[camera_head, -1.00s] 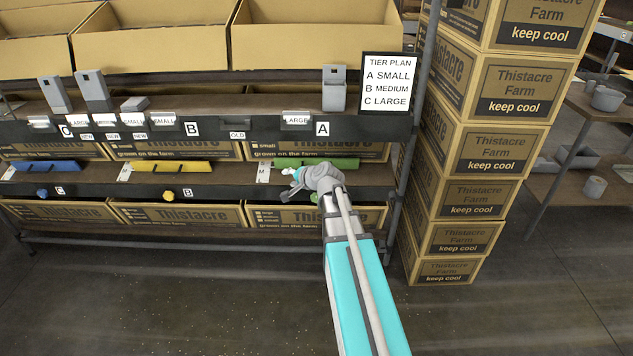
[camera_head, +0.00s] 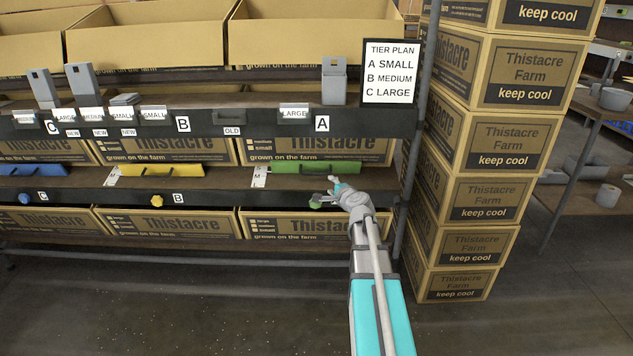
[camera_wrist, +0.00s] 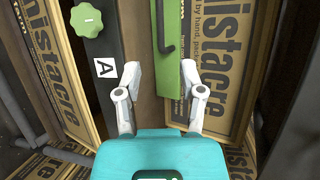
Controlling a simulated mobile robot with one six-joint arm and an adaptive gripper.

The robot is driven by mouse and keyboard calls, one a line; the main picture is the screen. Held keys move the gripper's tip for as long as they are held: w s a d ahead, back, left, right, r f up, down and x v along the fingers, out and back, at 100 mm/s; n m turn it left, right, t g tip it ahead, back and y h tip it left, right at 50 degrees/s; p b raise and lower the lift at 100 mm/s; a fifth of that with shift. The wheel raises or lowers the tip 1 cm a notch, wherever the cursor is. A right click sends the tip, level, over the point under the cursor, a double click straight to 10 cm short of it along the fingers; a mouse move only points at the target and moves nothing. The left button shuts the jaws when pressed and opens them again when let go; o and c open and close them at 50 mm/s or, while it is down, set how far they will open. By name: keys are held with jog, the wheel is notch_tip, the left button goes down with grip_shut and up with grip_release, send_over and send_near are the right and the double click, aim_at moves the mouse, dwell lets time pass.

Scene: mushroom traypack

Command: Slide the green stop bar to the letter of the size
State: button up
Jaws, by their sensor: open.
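The green stop bar (camera_head: 316,168) lies on the lower shelf at the right, with a dark handle on it. It also shows in the wrist view (camera_wrist: 171,60), running between my fingers' lines. A white letter strip (camera_head: 260,177) stands at its left end; an M is readable. A green knob (camera_head: 315,203) sits on the shelf's front edge below the bar, and in the wrist view (camera_wrist: 86,20) it is beside an A label (camera_wrist: 105,67). My gripper (camera_head: 327,191) is open and empty, in front of the bar and close to the knob.
The tier plan sign (camera_head: 391,73) reads A small, B medium, C large. Yellow (camera_head: 160,169) and blue (camera_head: 35,169) bars lie farther left. A shelf post (camera_head: 418,120) and stacked boxes (camera_head: 480,165) stand at the right. Boxes sit behind and below the bar.

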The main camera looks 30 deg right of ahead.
aim_at(317, 174)
dwell(0.4)
jog(key=b+x, duration=0.2)
jog(key=x, duration=1.2)
jog(key=shift+r, duration=0.1)
grip_shut()
jog(key=shift+s, duration=0.1)
